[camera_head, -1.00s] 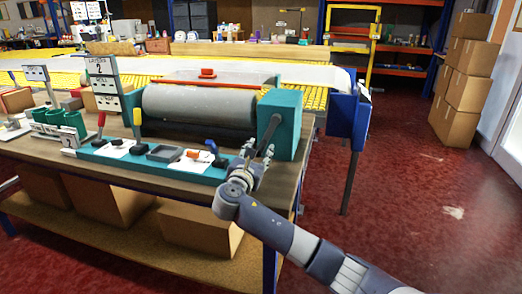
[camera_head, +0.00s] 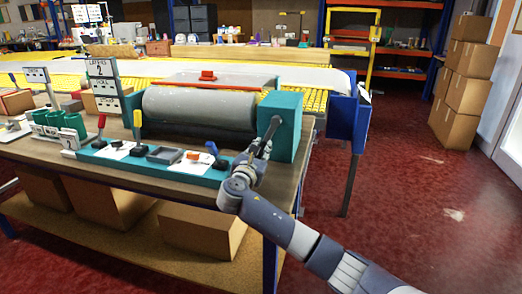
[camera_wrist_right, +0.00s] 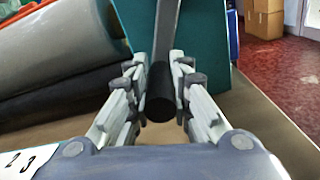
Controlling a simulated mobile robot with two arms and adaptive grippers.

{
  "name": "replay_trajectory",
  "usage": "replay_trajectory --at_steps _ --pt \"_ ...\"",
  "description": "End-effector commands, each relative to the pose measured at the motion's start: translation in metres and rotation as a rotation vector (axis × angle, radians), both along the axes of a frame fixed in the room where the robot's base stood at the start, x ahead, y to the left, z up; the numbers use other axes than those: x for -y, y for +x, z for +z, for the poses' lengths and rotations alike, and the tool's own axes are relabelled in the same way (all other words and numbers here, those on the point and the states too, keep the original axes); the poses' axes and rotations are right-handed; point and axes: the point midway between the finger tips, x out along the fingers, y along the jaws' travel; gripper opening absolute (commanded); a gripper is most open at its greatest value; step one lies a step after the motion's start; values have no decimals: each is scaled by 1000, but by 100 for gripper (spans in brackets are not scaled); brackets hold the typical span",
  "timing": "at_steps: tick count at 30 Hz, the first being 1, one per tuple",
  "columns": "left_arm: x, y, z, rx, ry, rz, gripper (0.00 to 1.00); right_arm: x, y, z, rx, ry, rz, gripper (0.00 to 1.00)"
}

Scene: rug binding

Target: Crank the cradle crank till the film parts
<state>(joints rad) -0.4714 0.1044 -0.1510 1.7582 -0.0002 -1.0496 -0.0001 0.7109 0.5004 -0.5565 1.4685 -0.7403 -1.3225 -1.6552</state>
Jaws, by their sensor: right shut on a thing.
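The cradle crank (camera_head: 269,132) is a dark arm on the front of a teal housing (camera_head: 287,122). My right gripper (camera_head: 257,152) is at its lower end. In the right wrist view my right gripper's fingers (camera_wrist_right: 160,90) are shut on the crank's dark handle (camera_wrist_right: 160,98), one on each side. A grey film-wrapped roll (camera_head: 198,108) lies in the cradle to the left of the housing, and it also shows in the right wrist view (camera_wrist_right: 55,45). I cannot make out a break in the film. My left gripper is not in view.
A teal strip with levers and small trays (camera_head: 150,158) runs along the bench front. Cardboard boxes (camera_head: 200,228) sit on the shelf below.

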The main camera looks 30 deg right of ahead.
Motion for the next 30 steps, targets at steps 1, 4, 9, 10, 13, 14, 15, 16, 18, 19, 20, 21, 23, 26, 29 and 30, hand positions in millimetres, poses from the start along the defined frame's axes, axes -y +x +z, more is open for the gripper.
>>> replay_trajectory --at_steps 1,4,9,10,13,14,15,16,18,19,20,21,23,26,29,30 --pt "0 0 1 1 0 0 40 -1 1 2 8 6 1 0" --pt "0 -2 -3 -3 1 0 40 -2 2 2 20 15 2 0" --pt "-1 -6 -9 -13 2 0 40 -3 3 4 36 27 3 0" --pt "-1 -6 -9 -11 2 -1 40 -3 4 4 40 30 3 0" --pt "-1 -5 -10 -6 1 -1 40 -4 5 6 58 46 4 0" --pt "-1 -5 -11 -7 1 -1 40 -5 6 7 65 51 4 0" --pt "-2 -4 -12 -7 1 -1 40 -6 7 8 76 60 5 0" --pt "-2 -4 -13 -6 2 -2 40 -7 7 9 87 69 5 0" --pt "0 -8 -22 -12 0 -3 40 -9 10 11 113 91 6 0" --pt "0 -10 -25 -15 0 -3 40 -10 10 12 125 101 6 0" --pt "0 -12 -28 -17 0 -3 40 -10 11 13 141 113 6 0" --pt "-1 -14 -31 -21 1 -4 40 -12 13 15 160 130 6 0" --pt "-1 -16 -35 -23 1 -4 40 -14 15 18 194 158 8 0" --pt "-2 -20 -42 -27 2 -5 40 -16 19 22 246 200 7 0" --pt "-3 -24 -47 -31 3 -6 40 -18 21 26 294 240 7 0" --pt "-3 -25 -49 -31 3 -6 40 -19 22 27 312 255 7 0"
